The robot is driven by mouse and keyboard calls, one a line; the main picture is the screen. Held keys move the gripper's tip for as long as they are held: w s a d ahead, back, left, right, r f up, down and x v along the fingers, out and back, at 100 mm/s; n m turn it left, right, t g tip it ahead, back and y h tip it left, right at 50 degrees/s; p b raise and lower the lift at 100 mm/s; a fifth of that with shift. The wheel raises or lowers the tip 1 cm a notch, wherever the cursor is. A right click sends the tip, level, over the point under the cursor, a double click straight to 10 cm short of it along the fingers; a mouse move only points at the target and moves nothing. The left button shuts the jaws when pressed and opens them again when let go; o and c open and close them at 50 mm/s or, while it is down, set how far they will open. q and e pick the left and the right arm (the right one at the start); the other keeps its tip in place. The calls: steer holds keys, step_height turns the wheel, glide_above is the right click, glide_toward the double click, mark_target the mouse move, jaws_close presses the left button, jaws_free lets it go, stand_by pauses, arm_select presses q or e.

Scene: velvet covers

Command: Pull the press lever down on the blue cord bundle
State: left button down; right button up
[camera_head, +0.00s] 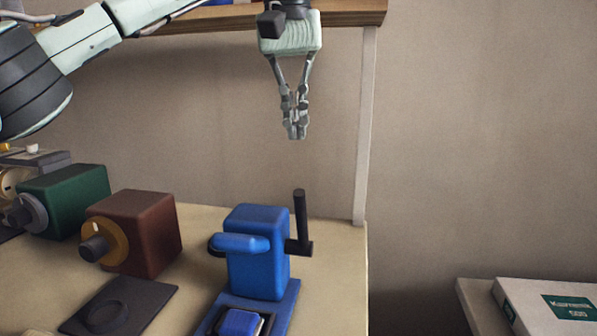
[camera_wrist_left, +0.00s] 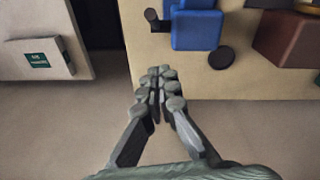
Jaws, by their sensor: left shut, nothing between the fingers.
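A blue press (camera_head: 262,255) stands near the table's right end; its body also shows in the left wrist view (camera_wrist_left: 197,32). Its black press lever (camera_head: 300,218) points upright on the right side; it also shows in the left wrist view (camera_wrist_left: 152,17). A small blue block, seemingly the cord bundle (camera_head: 240,322), lies on the press base below the blue arm, partly cut off by the picture's bottom edge. My left gripper (camera_head: 297,133) is shut and empty, pointing down above the lever and apart from it. My right gripper is not in view.
A brown block with a yellow-ringed knob (camera_head: 150,230) and a green block (camera_head: 75,195) stand left of the press. A dark mat (camera_head: 160,295) lies in front. A shelf post (camera_head: 364,130) rises behind the lever. A white box (camera_head: 535,305) sits at right.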

arm_select(q)
steer(key=s+f, duration=0.1)
steer(key=f, duration=0.3)
steer(key=s+f, duration=0.1)
steer(key=f, duration=0.1)
steer(key=shift+s+d+f, duration=0.15)
steer(key=shift+s+f, duration=0.15)
steer(key=shift+f, duration=0.05)
steer(key=shift+s+f, duration=0.1)
steer(key=shift+s, duration=0.25)
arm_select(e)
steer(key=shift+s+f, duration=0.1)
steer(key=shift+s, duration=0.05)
arm_select(q)
steer(key=shift+f, duration=0.2)
